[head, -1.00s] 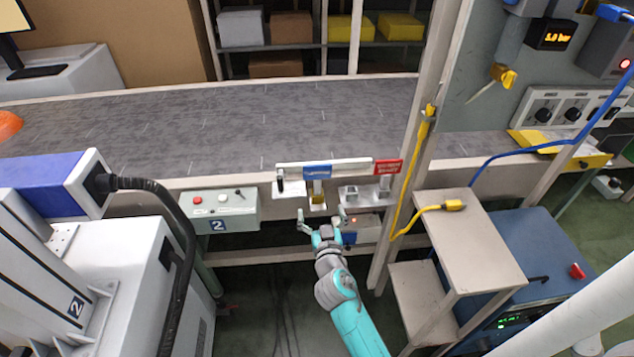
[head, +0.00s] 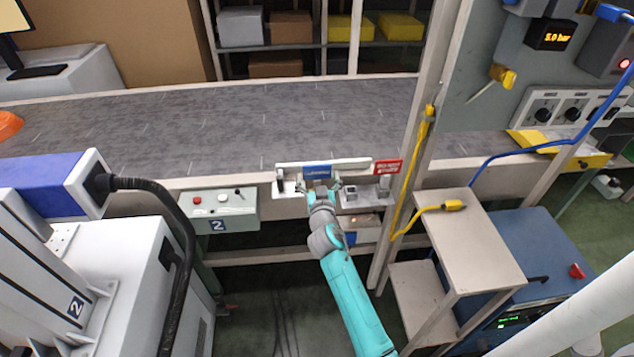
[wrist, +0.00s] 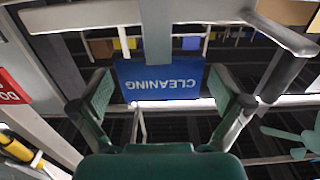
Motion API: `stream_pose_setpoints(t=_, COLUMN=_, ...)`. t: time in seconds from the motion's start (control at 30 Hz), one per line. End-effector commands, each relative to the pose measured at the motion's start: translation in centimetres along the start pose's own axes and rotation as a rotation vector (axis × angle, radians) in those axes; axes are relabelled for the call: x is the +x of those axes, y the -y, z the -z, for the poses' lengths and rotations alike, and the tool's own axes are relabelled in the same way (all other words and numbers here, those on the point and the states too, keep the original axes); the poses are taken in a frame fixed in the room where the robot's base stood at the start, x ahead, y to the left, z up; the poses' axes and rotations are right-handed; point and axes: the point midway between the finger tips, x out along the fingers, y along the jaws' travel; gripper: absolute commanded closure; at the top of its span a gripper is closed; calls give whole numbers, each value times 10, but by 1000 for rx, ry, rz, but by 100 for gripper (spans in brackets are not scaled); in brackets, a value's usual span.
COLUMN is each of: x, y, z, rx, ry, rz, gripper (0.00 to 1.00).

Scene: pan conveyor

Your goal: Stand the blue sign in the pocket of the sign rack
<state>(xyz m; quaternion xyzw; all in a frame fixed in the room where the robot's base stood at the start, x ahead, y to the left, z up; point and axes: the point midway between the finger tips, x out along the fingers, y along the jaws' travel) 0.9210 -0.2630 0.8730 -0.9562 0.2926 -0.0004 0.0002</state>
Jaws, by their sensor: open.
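The blue sign (head: 317,171), lettered CLEANING, is upright at the middle of the white sign rack (head: 345,165) on the conveyor's near side. In the wrist view the blue sign (wrist: 160,78) appears upside down between my finger pads. My gripper (head: 319,187) is open just in front of the sign, one finger on either side, with gaps visible in the wrist view. The sign's lower part and its support are hidden behind my gripper. A red sign (head: 388,167) stands at the rack's right end. I cannot tell which pocket is empty.
The grey conveyor belt (head: 220,120) runs behind the rack. A control box (head: 220,211) marked 2 is at the left. A white post (head: 409,180) with a yellow cable and a small stepped stand (head: 468,235) are at the right.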

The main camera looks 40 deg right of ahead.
Motion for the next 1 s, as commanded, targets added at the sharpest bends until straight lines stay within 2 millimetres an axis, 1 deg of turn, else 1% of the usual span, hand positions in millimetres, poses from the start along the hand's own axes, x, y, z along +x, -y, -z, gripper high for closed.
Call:
stream_pose_setpoints(t=0.03, x=6, y=0, z=0, rx=0, ry=-1, rz=-1, gripper=0)
stream_pose_setpoints(t=0.13, x=12, y=-1, z=-1, rx=-1, ry=1, rz=-1, gripper=0)
stream_pose_setpoints(t=0.37, x=14, y=0, z=0, rx=-1, ry=1, rz=0, gripper=0)
stream_pose_setpoints(t=0.4, x=14, y=0, z=0, rx=-1, ry=1, rz=0, gripper=3)
stream_pose_setpoints(t=0.47, x=13, y=0, z=0, rx=-1, ry=1, rz=0, gripper=18)
stream_pose_setpoints(t=0.5, x=13, y=0, z=0, rx=-1, ry=1, rz=0, gripper=28)
stream_pose_setpoints(t=0.6, x=13, y=0, z=-1, rx=-1, ry=1, rz=0, gripper=50)
stream_pose_setpoints(t=0.87, x=13, y=0, z=0, rx=-1, ry=0, rz=0, gripper=50)
stream_pose_setpoints(t=1.0, x=14, y=0, z=4, rx=0, ry=0, rz=-1, gripper=50)
